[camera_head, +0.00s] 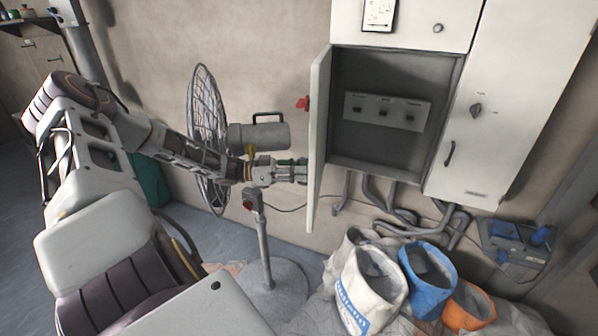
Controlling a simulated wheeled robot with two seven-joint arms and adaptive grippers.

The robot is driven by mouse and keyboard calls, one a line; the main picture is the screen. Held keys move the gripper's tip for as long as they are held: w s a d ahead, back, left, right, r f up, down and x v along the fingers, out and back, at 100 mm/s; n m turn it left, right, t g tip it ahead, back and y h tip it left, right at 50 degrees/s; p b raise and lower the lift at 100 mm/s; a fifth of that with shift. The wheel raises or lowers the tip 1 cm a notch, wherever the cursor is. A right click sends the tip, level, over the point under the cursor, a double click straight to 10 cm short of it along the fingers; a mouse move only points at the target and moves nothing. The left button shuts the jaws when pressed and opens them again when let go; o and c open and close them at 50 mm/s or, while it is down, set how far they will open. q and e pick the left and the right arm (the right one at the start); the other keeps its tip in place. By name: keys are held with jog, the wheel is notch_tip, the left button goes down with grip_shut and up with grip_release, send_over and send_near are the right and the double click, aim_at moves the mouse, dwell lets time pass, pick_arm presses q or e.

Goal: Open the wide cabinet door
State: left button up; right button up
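The wide cabinet door (319,130) is a pale grey panel seen nearly edge-on. It stands swung out from the left side of the open cabinet (385,75), whose dark inside shows a panel with several switches (387,111). A red handle (303,103) sits on the door's left-facing side. My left gripper (303,171) reaches in from the left and its tip meets the door's left-facing side, below the red handle. Whether it touches is unclear, and the fingertips are too small and partly hidden to judge. My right gripper is not in view.
A standing fan (207,130) on a round base is close behind my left forearm. Open sacks, white (368,290), blue (428,277) and orange (468,305), stand on the floor below the cabinet. Pipes (400,215) run under it. A closed narrow door (505,90) is to the right.

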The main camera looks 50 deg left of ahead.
pick_arm(q)
jog(key=shift+r, duration=5)
jog(key=shift+s+f, duration=0.1)
